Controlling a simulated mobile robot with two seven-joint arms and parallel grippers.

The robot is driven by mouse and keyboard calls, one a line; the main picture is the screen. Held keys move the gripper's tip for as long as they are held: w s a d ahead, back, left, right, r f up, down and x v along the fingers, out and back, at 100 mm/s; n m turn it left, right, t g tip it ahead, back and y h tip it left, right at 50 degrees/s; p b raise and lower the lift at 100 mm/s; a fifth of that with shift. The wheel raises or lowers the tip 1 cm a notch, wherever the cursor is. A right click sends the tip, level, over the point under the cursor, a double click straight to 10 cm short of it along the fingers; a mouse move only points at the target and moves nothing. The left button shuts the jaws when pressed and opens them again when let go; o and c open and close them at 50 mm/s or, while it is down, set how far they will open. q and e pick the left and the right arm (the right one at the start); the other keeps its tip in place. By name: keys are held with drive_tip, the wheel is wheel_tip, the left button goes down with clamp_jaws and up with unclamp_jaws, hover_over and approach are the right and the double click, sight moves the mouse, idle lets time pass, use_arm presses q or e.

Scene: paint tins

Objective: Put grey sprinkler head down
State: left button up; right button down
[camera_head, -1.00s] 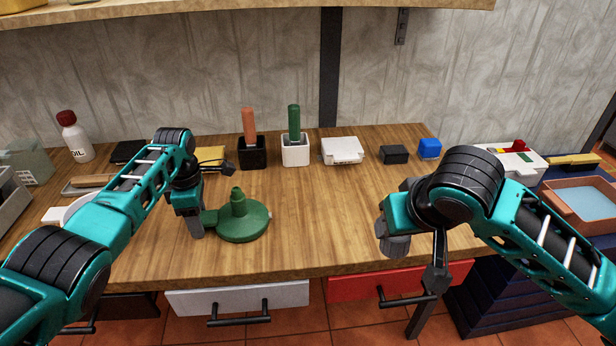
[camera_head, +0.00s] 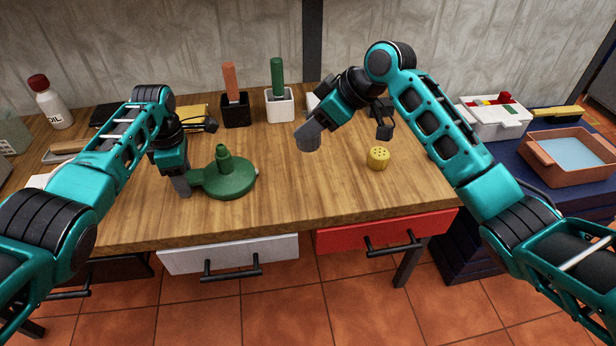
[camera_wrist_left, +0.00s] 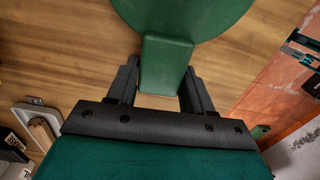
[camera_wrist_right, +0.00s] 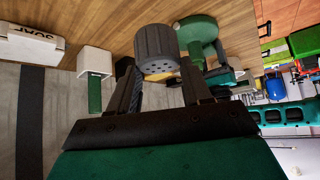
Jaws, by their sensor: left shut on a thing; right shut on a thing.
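The grey sprinkler head (camera_head: 309,135) is a short cylinder held in my right gripper (camera_head: 322,121), above the middle of the table. In the right wrist view the sprinkler head (camera_wrist_right: 157,50) sits between the fingertips, its holed face showing. My left gripper (camera_head: 183,184) is shut on the flat tab of a green round base with an upright nozzle (camera_head: 224,177). The left wrist view shows this tab (camera_wrist_left: 165,62) between the fingers. The green base rests on the table. A yellow sprinkler head (camera_head: 378,158) with holes on top stands on the table at the right.
A black holder (camera_head: 236,110) with an orange stick and a white holder (camera_head: 279,105) with a green stick stand at the back. A white box and a dark block are partly hidden behind my right arm. Wood (camera_head: 300,195) is bare in front.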

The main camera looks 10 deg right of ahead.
wheel_tip(320, 180, down, 10)
drive_tip(key=shift+r, duration=0.1)
idle(0.4)
drive_tip(key=shift+f, duration=0.2)
drive_tip(key=shift+c, duration=2.4)
unclamp_jaws()
drive_tip(key=shift+r, duration=0.1)
drive_tip(key=shift+d+r, duration=0.15)
drive_tip(key=shift+r, duration=0.1)
drive_tip(key=v, duration=1.1)
drive_tip(key=shift+r, duration=0.2)
drive_tip(key=shift+s, duration=0.1)
